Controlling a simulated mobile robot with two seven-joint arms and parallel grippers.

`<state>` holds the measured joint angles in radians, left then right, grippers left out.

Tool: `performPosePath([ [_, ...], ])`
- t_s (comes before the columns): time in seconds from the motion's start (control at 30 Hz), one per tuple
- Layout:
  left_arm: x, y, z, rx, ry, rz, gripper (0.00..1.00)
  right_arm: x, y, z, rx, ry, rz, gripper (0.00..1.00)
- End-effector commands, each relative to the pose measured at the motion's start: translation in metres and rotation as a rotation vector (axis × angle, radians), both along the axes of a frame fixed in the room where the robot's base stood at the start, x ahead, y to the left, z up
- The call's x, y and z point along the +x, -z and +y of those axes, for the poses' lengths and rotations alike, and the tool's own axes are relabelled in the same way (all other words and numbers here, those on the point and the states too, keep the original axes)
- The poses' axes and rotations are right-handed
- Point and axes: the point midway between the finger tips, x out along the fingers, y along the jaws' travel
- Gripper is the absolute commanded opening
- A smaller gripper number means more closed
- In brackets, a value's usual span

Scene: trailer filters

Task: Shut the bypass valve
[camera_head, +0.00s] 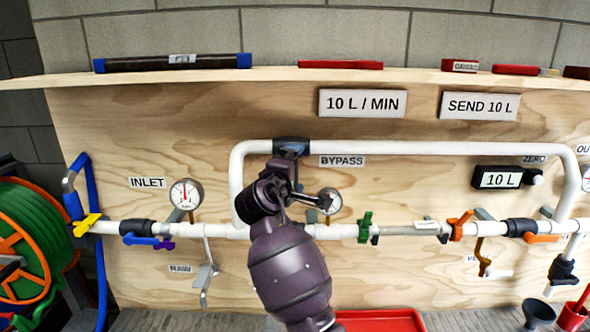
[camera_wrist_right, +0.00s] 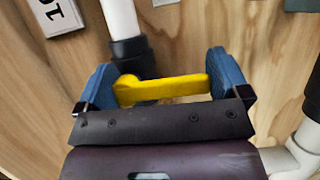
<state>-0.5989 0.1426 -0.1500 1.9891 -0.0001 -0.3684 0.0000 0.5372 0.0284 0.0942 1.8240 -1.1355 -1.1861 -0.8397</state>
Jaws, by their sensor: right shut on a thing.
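The bypass valve (camera_head: 291,146) has a dark body on the white upper pipe, left of the BYPASS label (camera_head: 342,161). Its body also shows in the right wrist view (camera_wrist_right: 130,55). Its yellow handle (camera_wrist_right: 165,89) spans between the two blue finger pads of my right gripper (camera_wrist_right: 165,85), lying roughly across the white pipe (camera_wrist_right: 121,18). My right gripper is shut on this handle. In the head view my right gripper (camera_head: 287,170) is in front of the valve and hides the handle. My left gripper is not in view.
A pressure gauge (camera_head: 186,194) and a lower pipe (camera_head: 345,231) with several coloured valve handles lie around my arm. A shelf (camera_head: 270,76) runs above. A green hose reel (camera_head: 30,240) stands left, a red tray (camera_head: 380,321) below.

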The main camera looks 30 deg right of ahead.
Motion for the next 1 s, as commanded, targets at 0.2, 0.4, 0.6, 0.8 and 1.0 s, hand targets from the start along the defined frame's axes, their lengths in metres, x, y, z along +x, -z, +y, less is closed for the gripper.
performPosePath([
  [0.2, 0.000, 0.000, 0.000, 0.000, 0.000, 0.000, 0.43, 0.000, 0.002, 0.000, 0.010, 0.000, -0.002, 0.51],
  [0.4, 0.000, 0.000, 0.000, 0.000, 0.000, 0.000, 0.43, 0.000, 0.001, 0.000, 0.007, 0.000, -0.001, 1.00],
  [0.6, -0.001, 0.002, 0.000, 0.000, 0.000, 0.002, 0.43, -0.004, 0.002, 0.006, 0.007, -0.001, -0.001, 1.00],
  [0.8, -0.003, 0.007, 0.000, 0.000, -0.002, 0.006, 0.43, -0.022, 0.003, 0.031, 0.008, -0.003, -0.001, 1.00],
  [1.0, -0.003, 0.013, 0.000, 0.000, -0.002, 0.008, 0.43, -0.043, 0.003, 0.060, 0.009, -0.002, 0.001, 1.00],
])
